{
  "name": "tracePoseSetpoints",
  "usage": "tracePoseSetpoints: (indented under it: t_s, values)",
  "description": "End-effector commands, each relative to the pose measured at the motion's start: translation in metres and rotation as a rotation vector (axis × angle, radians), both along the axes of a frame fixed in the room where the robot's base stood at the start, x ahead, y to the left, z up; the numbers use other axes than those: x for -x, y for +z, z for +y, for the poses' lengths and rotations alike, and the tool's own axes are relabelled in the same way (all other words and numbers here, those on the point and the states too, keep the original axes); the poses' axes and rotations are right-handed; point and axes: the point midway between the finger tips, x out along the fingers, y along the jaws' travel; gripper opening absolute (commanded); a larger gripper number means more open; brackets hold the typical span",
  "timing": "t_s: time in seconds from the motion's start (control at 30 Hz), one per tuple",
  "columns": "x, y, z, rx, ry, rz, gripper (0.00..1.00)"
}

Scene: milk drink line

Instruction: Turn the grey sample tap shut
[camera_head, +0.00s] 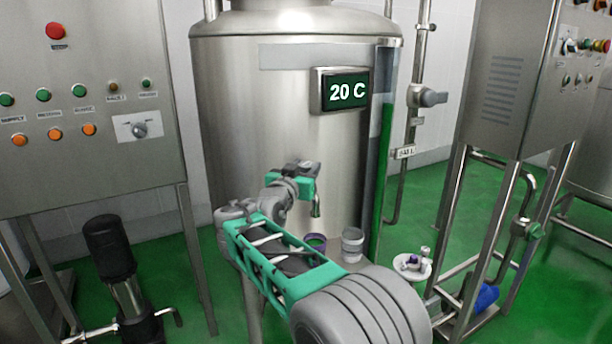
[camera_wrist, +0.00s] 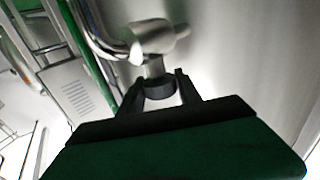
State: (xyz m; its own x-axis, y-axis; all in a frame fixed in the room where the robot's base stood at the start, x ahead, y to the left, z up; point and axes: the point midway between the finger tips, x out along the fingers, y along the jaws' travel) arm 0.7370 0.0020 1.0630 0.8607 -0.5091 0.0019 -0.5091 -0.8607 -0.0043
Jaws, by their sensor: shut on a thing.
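The sample tap is on the front of the steel tank; in the head view its metal spout (camera_head: 316,208) points down beside my gripper (camera_head: 306,168). In the wrist view the tap's shiny metal body (camera_wrist: 153,40) is in front of my gripper (camera_wrist: 159,84), with the curved spout to its upper left. My gripper's two dark fingers are shut on the tap's short grey handle (camera_wrist: 160,91), one finger on each side. In the head view my gripper hides the handle, and I cannot tell how far it is turned.
The steel tank (camera_head: 240,120) carries a display (camera_head: 344,91) reading 20 C. A round white tray (camera_head: 424,275) holds small items at right. Control cabinets flank both sides.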

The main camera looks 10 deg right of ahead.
Motion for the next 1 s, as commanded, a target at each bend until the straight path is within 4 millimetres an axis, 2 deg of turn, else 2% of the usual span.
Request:
tracePoseSetpoints:
  t_s: [0.4, 1.0]
  values:
    - [-0.0018, 0.0012, 0.0014, 0.000, -0.270, 0.005, 0.00]
    - [-0.0011, -0.0010, -0.0003, 0.001, -0.343, 0.005, 0.00]
